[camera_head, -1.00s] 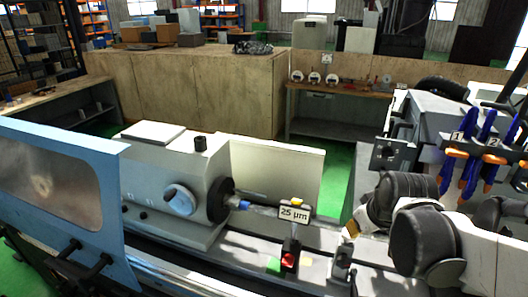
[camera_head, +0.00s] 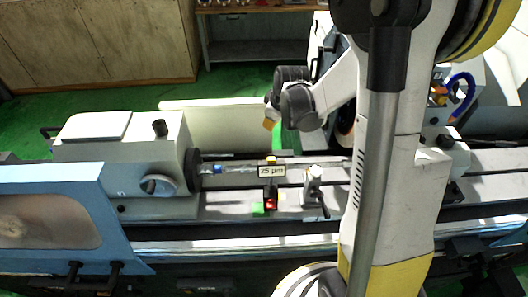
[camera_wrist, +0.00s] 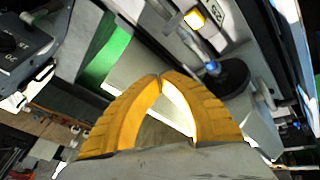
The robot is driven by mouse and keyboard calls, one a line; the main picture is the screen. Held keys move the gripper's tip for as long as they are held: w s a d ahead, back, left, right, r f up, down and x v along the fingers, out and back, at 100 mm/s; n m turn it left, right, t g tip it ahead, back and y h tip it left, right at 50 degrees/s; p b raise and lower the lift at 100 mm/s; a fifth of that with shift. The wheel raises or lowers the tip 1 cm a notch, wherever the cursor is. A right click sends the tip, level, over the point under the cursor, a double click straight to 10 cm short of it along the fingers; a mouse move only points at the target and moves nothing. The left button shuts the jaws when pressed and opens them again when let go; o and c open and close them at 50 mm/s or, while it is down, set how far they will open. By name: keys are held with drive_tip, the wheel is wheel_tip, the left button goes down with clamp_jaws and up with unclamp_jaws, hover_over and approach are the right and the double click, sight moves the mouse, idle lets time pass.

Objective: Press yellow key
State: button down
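The yellow key (camera_head: 271,160) sits on top of a small gauge with a white display (camera_head: 271,171) reading "25 µm", on the grinder bed. In the wrist view the yellow key (camera_wrist: 195,18) shows near the top edge, beside part of the display (camera_wrist: 215,14). My gripper (camera_head: 268,124) is above the gauge in the head view, apart from the key; only its yellow tip shows there. In the wrist view the two yellow fingers of my gripper (camera_wrist: 161,76) meet at their tips, with nothing between them.
Below the display are a red lit key (camera_head: 271,204) and a green patch (camera_head: 258,209). The workhead (camera_head: 150,150) stands left of the gauge, and a clamp-like fixture (camera_head: 314,185) stands to its right. A pale panel (camera_head: 215,117) rises behind. My arm covers the right side.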

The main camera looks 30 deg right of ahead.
sight(271, 160)
drive_tip(key=shift+s+d, duration=0.1)
drive_tip(key=shift+f, duration=0.1)
wheel_tip(271, 160, down, 8)
drive_tip(key=s+a+b, duration=0.1)
drive_tip(key=s+b, duration=0.2)
drive_tip(key=b, duration=0.2)
drive_tip(key=shift+a+b, duration=0.2)
drive_tip(key=shift+b, duration=0.1)
drive_tip(key=shift+f, duration=0.2)
idle(1.1)
drive_tip(key=shift+s+f+b, duration=0.1)
drive_tip(key=shift+f+b, duration=0.15)
drive_tip(key=shift+b, duration=0.35)
drive_tip(key=shift+s+a+f+b, duration=0.1)
drive_tip(key=shift+s+f+b, duration=0.05)
drive_tip(key=shift+f+b, duration=0.3)
idle(0.4)
drive_tip(key=shift+r, duration=0.2)
drive_tip(key=shift+w+r+p, duration=0.3)
drive_tip(key=shift+r+p, duration=0.15)
drive_tip(key=shift+r, duration=0.25)
